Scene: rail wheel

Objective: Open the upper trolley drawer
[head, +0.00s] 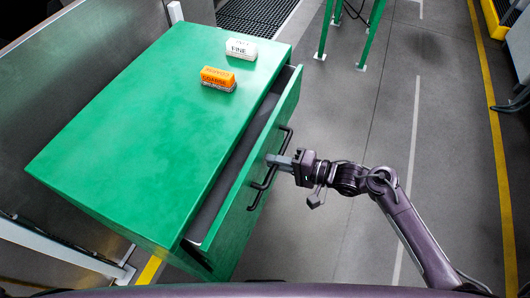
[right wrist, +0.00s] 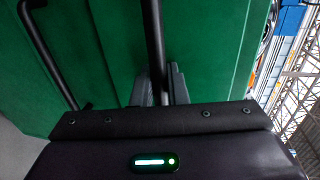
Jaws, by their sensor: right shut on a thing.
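The green trolley (head: 150,110) stands at left centre in the head view. Its upper drawer (head: 240,205) is partly open, with a dark gap between the trolley top and the green drawer front. A black bar handle (head: 262,188) runs along that front. My right gripper (head: 279,160) is shut on the handle near its middle. In the right wrist view the handle (right wrist: 154,40) passes between the two grey fingers, which hide part of it. My left gripper is not in view.
An orange block (head: 217,78) and a white block (head: 241,49) sit on the trolley top. A second black handle (right wrist: 48,50) shows at left in the right wrist view. The grey floor (head: 345,110) right of the trolley is mostly clear.

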